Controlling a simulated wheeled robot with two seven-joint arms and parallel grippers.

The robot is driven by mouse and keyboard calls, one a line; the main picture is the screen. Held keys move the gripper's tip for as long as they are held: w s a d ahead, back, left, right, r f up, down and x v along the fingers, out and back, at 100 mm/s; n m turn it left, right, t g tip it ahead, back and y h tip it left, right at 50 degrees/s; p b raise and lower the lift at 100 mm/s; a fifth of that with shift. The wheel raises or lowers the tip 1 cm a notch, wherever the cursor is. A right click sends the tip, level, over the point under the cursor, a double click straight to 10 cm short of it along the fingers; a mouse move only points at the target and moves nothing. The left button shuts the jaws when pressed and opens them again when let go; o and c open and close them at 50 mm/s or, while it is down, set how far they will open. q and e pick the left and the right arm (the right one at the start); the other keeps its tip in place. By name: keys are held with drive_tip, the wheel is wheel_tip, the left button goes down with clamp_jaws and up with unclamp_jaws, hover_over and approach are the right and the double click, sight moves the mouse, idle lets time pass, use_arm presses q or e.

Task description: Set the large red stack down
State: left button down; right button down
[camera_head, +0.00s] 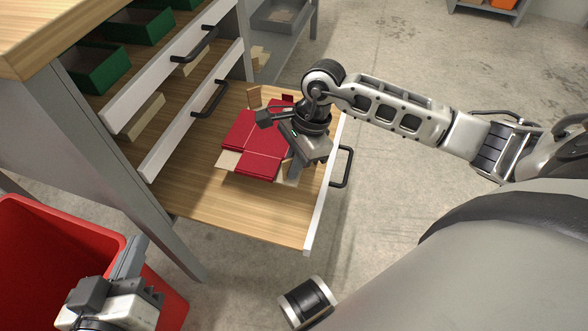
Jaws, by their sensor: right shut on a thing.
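The large red stack (262,146) is a flat, red, cross-shaped pile in the open wooden drawer (200,190). Pale tan pieces show around and under its edges. My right gripper (284,122) is over the stack's right part, shut on it, and hides some of it. I cannot tell whether the stack touches the drawer floor. My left gripper (128,262) is at the lower left, by the red bin, away from the stack; its jaw gap is not clear.
The red bin (60,235) stands at the lower left. The drawer's white front has a black handle (344,167). Drawers above hold green boxes (100,68). Bare drawer floor lies in front of the stack. A grey shelf (280,15) stands behind.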

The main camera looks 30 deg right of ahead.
drive_tip(key=shift+w+d+f, duration=0.25)
drive_tip(key=shift+w+f, duration=0.1)
drive_tip(key=shift+f, duration=0.15)
drive_tip(key=shift+w+d+f, duration=0.25)
drive_tip(key=shift+w+f, duration=0.1)
drive_tip(key=shift+f, duration=0.1)
drive_tip(key=shift+w+d+f+b, duration=0.25)
drive_tip(key=shift+f+b, duration=0.15)
drive_tip(key=shift+f, duration=0.05)
wheel_tip(320, 180, down, 3)
drive_tip(key=shift+r+b, duration=0.15)
drive_tip(key=shift+b, duration=0.5)
drive_tip(key=shift+f, duration=0.2)
drive_tip(key=shift+r, duration=0.1)
drive_tip(key=c, duration=2)
unclamp_jaws()
drive_tip(key=shift+f, duration=0.2)
drive_tip(key=o, duration=0.4)
use_arm(q)
drive_tip(key=shift+w+d+r+n+t+h, duration=0.2)
drive_tip(key=shift+d+r+n+t+h, duration=0.2)
drive_tip(key=shift+r+n+t+h, duration=0.15)
use_arm(e)
drive_tip(key=shift+r, duration=0.1)
